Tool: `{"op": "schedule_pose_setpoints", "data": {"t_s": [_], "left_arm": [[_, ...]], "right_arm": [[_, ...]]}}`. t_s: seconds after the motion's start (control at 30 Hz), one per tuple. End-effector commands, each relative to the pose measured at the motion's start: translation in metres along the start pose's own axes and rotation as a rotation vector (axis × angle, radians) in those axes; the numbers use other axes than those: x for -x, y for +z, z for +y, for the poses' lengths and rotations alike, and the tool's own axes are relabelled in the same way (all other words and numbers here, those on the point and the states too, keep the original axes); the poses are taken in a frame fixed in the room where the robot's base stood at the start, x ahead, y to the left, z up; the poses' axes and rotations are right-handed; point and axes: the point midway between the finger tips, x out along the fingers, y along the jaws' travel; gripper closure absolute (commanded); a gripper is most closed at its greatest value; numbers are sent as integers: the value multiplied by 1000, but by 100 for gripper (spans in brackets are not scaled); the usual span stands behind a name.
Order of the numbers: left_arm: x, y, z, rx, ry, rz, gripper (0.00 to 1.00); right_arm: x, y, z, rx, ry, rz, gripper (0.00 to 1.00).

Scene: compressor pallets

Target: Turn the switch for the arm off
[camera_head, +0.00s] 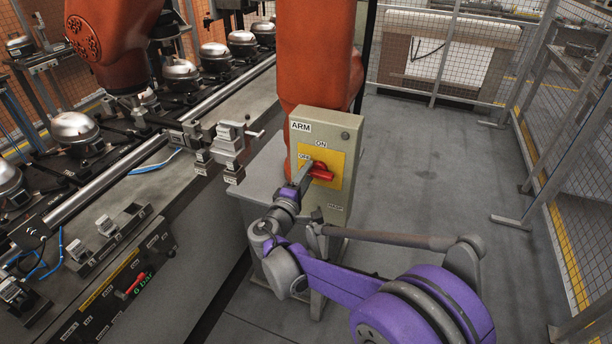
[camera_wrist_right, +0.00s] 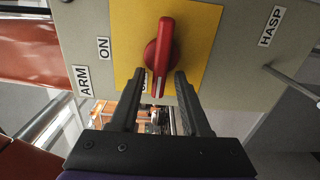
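The arm switch is a red rotary knob (camera_head: 321,172) on a yellow plate (camera_head: 334,159), on the front of a beige box (camera_head: 350,133) labelled ARM. ON is above the knob and OFF to its left. In the wrist view, the knob (camera_wrist_right: 160,55) has its white-marked end toward the partly hidden OFF label; its handle lies roughly level in the head view. My right gripper (camera_head: 308,170) is at the box front. Its open fingers (camera_wrist_right: 159,76) stand on either side of the knob's marked end, with gaps visible. My left gripper is not in view.
An orange robot arm (camera_head: 318,60) stands behind the box. A conveyor with several compressors (camera_head: 74,131) runs along the left. A HASP label (camera_wrist_right: 271,26) and a metal rod (camera_wrist_right: 295,85) are beside the knob. Open floor (camera_head: 440,180) lies to the right, bounded by mesh fencing.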

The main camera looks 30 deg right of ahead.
Motion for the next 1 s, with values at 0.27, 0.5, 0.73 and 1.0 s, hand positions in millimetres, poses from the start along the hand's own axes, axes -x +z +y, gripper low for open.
{"op": "schedule_pose_setpoints", "data": {"t_s": [0.27, 0.5, 0.73, 1.0], "left_arm": [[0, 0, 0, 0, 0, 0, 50], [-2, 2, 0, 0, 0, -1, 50], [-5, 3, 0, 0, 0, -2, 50], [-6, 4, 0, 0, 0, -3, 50]], "right_arm": [[1, -1, 0, 0, 0, 2, 50], [33, -1, 0, 0, 0, 6, 50], [79, -1, 0, 0, 0, 5, 50], [106, 0, 0, 0, 0, 1, 50]]}}
